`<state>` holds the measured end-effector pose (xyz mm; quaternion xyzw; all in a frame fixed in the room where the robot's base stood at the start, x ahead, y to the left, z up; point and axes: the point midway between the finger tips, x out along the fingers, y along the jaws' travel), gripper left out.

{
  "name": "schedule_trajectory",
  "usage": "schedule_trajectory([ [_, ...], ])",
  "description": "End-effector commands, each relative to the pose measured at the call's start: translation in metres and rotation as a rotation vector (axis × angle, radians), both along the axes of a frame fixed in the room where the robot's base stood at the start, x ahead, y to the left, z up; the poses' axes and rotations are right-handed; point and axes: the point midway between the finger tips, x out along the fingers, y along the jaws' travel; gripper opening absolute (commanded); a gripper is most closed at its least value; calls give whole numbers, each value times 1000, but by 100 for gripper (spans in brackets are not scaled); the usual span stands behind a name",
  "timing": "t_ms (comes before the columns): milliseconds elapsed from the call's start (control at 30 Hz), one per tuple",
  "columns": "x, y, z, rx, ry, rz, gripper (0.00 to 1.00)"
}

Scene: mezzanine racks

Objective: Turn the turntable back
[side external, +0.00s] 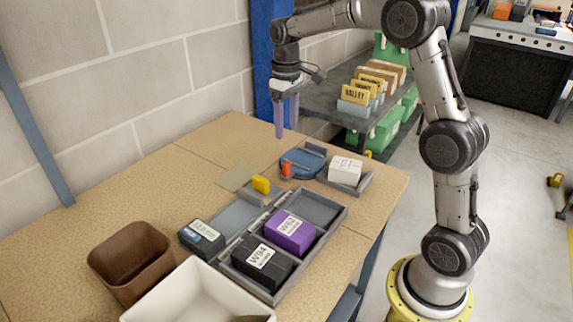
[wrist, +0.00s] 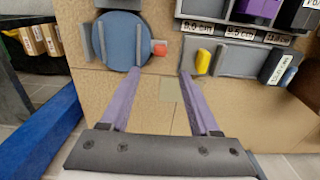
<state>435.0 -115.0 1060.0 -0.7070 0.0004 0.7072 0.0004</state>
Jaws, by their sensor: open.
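The turntable is a round blue disc (wrist: 122,42) with grey upright bars on it, at the top of the wrist view. It also shows in the side view (side external: 300,161), on the bench against a grey frame. A red block (wrist: 159,49) sits at the disc's rim, on its right in the wrist view. My gripper (wrist: 129,72) has two purple fingers spread wide with nothing between them. In the side view my gripper (side external: 286,115) hangs above the bench, beyond the turntable and apart from it.
A yellow piece (side external: 261,184) stands near a flat olive square (side external: 237,178). A grey tray (side external: 325,210) holds purple (side external: 290,232) and black boxes. A white box (side external: 345,170) sits right of the turntable. A brown bin (side external: 131,262) and white bin (side external: 180,295) stand at the front left.

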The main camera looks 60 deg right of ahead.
Motion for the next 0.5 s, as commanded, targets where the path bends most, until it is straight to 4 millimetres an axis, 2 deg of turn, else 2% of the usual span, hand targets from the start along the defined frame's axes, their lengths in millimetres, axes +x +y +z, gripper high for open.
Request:
schedule_trajectory([
  [500,-1,1,-96,1,4,1,62],
])
